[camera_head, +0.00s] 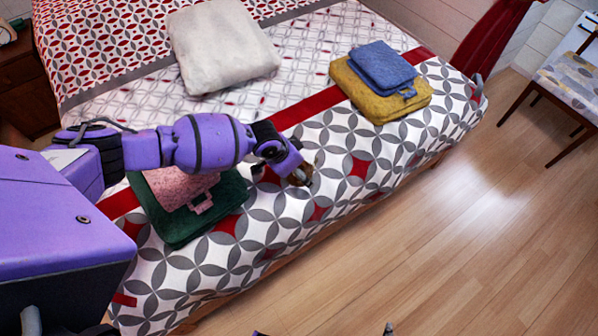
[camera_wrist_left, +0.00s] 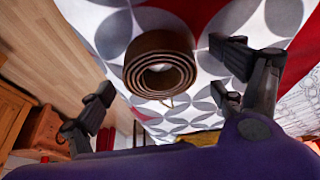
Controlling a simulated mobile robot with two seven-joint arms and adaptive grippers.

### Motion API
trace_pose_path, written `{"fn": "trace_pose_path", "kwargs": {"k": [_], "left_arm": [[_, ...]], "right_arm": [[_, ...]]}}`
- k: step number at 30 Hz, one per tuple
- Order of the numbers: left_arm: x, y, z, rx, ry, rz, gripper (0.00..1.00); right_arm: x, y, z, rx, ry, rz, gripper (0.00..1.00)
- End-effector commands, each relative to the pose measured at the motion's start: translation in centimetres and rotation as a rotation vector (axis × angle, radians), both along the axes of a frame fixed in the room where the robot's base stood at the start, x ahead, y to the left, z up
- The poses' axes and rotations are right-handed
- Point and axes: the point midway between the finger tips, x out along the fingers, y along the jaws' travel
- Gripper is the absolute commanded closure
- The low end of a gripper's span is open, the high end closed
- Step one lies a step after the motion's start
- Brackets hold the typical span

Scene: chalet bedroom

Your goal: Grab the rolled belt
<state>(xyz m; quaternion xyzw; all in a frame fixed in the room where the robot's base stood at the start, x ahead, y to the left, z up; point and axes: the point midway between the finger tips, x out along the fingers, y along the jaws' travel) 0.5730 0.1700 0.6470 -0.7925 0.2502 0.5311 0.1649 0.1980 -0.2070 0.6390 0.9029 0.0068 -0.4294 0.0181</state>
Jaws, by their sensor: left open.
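The rolled belt (camera_wrist_left: 160,58) is a brown coil lying on the patterned bedspread, its spiral edge facing the left wrist camera. In the head view the belt (camera_head: 303,174) is a small brown patch near the bed's front edge, mostly hidden by my left gripper (camera_head: 288,168). In the left wrist view my left gripper (camera_wrist_left: 168,98) is open, with one dark finger on each side of the belt. The belt is between the fingers' lines but looks farther out than the tips; I see no contact. My right gripper is not recognisable in either view.
A pink folded item (camera_head: 178,186) on a green one (camera_head: 190,222) lies below my left arm. A blue folded item (camera_head: 382,66) on a yellow one (camera_head: 375,98) and a white cushion (camera_head: 222,45) lie farther back. A chair (camera_head: 570,75) stands right; the wooden floor (camera_head: 480,220) is clear.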

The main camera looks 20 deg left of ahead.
Motion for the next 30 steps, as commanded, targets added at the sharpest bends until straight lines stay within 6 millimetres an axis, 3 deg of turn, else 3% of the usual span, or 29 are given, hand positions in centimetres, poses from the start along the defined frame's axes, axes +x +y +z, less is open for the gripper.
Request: {"fn": "trace_pose_path", "kwargs": {"k": [8,20,30], "left_arm": [[0.23,-0.09,-0.38,0.0,-0.002,-0.001,0.13],[0.19,-0.11,-0.39,0.0,-0.001,-0.001,0.64],[0.23,-0.13,0.07,-0.001,-0.003,-0.001,0.64]], "right_arm": [[0.41,0.0,0.07,0.0,-0.006,0.002,0.6],[0.35,-0.04,0.08,0.0,-0.006,0.001,0.6],[0.2,-0.08,0.15,-0.001,-0.005,0.0,0.6]]}}
